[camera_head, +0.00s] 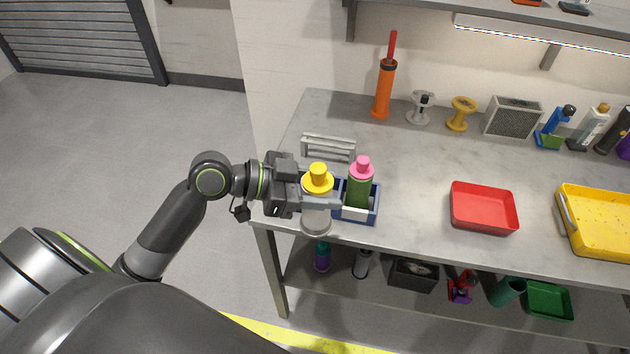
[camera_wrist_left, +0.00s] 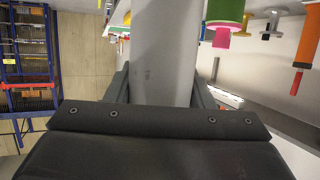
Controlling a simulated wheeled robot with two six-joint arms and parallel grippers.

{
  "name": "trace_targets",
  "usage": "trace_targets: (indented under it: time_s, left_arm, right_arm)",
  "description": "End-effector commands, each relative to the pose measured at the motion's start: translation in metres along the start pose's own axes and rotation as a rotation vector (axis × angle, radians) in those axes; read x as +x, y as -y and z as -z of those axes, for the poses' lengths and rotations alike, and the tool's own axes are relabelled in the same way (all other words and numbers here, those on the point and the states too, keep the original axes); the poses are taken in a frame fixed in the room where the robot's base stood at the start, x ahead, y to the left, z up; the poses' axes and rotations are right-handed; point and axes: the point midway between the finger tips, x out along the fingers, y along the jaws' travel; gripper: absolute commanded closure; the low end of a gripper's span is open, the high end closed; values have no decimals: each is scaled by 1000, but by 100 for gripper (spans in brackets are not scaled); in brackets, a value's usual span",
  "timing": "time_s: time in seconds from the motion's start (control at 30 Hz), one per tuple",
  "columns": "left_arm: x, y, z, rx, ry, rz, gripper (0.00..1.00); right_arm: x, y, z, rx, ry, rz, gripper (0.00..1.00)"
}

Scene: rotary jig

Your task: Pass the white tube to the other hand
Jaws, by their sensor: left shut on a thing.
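The white tube (camera_head: 316,220) with a yellow cap (camera_head: 318,178) is at the front left of the workbench, roughly upright. My left gripper (camera_head: 325,203) is shut around its upper body, coming in from the left. In the left wrist view the tube (camera_wrist_left: 165,50) fills the space between the two fingers. The fingers hide part of the tube in the head view. I cannot tell whether its base is clear of the bench. My right gripper is not in view.
A blue rack (camera_head: 372,212) holding a green bottle (camera_head: 358,190) with a pink cap stands just right of the tube. A red tray (camera_head: 483,226) and a yellow tray (camera_head: 600,248) lie further right. An orange pump (camera_head: 383,92) stands at the back. The middle of the bench is clear.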

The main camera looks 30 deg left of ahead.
Motion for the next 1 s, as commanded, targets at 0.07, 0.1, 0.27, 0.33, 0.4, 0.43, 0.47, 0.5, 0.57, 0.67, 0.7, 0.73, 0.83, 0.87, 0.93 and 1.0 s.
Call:
trace_targets:
  time_s: [0.07, 0.1, 0.27, 0.33, 0.4, 0.43, 0.47, 0.5, 0.57, 0.67, 0.7, 0.73, 0.83, 0.87, 0.93, 1.0]
  left_arm:
    - [12, 0, 8, 2, -10, -7, 92]
    - [18, 0, 10, 4, -10, -12, 92]
    - [42, 1, 21, 10, -9, -28, 92]
    - [53, 1, 25, 12, -8, -36, 92]
    - [65, 1, 30, 14, -8, -44, 92]
    - [70, 1, 33, 16, -9, -48, 92]
    - [75, 1, 35, 17, -8, -52, 92]
    - [82, 1, 39, 19, -8, -57, 92]
    - [94, 1, 43, 21, -7, -64, 92]
    - [115, 1, 53, 26, -7, -80, 92]
    - [124, 2, 57, 29, -7, -85, 92]
    - [131, 1, 60, 30, -8, -91, 92]
    - [158, 1, 72, 37, -6, -110, 92]
    - [165, 1, 75, 38, -6, -116, 92]
    - [183, 2, 82, 43, -4, -127, 92]
    - [199, 3, 89, 48, -3, -137, 92]
  right_arm:
    - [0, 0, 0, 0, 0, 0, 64]
    - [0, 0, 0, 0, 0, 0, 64]
    - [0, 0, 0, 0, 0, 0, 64]
    - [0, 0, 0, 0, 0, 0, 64]
    - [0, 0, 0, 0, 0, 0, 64]
    - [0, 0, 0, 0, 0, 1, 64]
    - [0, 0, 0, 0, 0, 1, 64]
    - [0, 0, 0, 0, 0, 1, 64]
    - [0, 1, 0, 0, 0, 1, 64]
    - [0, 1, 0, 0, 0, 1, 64]
    - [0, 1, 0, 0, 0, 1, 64]
    - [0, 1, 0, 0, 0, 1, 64]
    - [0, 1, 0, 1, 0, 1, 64]
    - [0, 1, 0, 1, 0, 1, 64]
    - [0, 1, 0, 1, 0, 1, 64]
    - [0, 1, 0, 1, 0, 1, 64]
